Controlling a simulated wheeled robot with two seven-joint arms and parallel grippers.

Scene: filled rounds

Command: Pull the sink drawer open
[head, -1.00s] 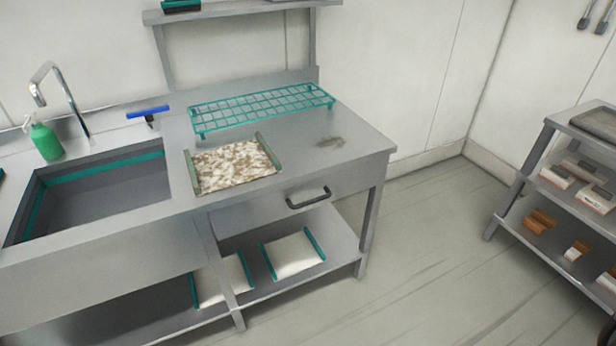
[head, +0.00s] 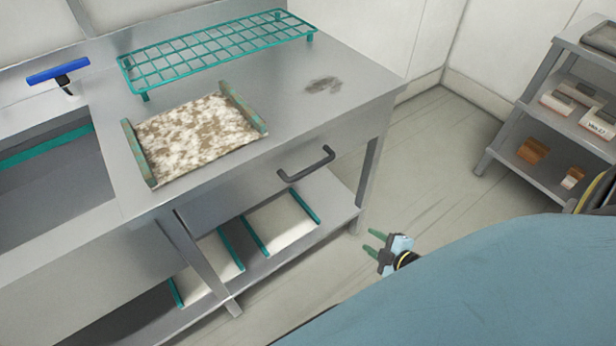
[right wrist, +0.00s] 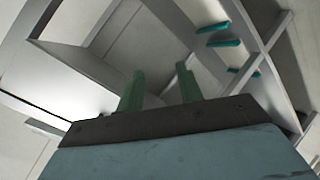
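The sink drawer (head: 255,185) is a grey metal front under the right end of the sink table, and it looks closed. Its dark bar handle (head: 306,164) shows in the head view, clear of any gripper. My right gripper (head: 372,242) is below and to the right of the handle, apart from it. In the right wrist view its two green fingers (right wrist: 158,88) stand apart with nothing between them. The underside of the table and its frame show beyond the fingers. My left gripper is in neither view.
A stained tray (head: 130,134) and a green wire rack (head: 124,72) stand on the tabletop beside a dark smudge (head: 323,85). Trays with green handles (head: 253,233) lie on the lower shelf. A shelf unit (head: 545,65) stands at right. Open floor lies between.

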